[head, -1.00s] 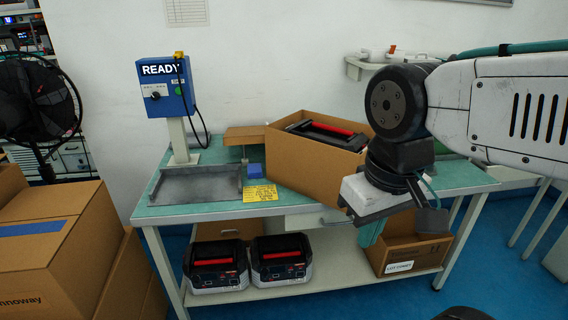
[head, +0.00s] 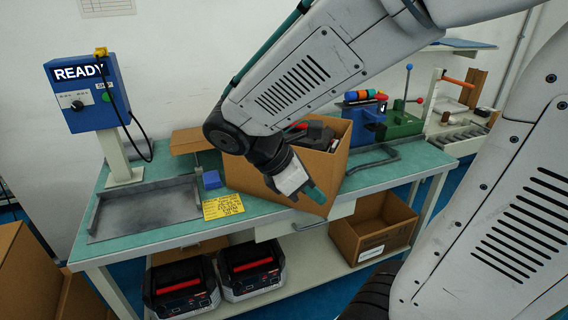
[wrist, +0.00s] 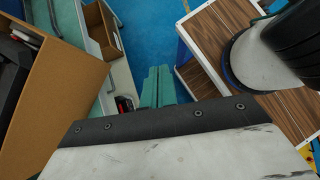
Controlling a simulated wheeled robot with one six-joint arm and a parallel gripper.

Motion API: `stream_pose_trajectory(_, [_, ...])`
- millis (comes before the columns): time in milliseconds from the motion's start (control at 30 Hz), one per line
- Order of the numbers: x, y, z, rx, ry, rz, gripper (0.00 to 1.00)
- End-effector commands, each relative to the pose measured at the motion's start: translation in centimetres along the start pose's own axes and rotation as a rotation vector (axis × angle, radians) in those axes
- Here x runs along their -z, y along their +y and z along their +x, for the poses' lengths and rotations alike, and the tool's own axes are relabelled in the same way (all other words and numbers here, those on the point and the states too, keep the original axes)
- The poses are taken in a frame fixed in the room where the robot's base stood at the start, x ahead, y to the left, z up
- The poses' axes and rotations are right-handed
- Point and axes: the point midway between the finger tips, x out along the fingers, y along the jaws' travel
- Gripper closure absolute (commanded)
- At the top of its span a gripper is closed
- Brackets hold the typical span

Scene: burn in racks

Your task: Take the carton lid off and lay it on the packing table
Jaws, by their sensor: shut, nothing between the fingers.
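The brown carton (head: 262,175) stands on the green packing table (head: 250,228). Its top is open, with a black unit with a red part inside. It also shows at the left of the wrist view (wrist: 62,95). A flat brown cardboard piece (head: 188,141) lies left of the carton, raised behind the grey tray; I cannot tell whether it is the lid. My gripper (head: 318,195), with teal fingers, is in front of the carton's front wall, pointing down and right. In the wrist view its fingers (wrist: 157,86) are together and empty. My arm hides part of the carton top.
A grey metal tray (head: 145,210) and a yellow label (head: 222,204) lie left of the carton. A blue READY box (head: 85,92) stands behind. Black units (head: 182,288) and an open carton (head: 372,228) sit on the lower shelf. Green fixtures (head: 402,122) stand right.

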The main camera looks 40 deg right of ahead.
Motion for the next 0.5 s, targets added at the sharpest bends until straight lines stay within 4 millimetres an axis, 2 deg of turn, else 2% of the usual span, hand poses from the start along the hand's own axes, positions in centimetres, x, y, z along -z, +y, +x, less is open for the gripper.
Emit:
stream_pose_trajectory(33, [0.6, 1.3, 0.4, -0.004, -0.097, -0.153, 1.0])
stream_pose_trajectory(167, [1.8, 5.0, 0.7, -0.004, -0.353, -0.564, 1.0])
stream_pose_trajectory(300, [4.4, 8.9, 0.6, 0.042, -0.632, -0.984, 1.0])
stream_pose_trajectory(500, [9.1, 12.8, 0.1, 0.147, -0.963, -1.424, 1.0])
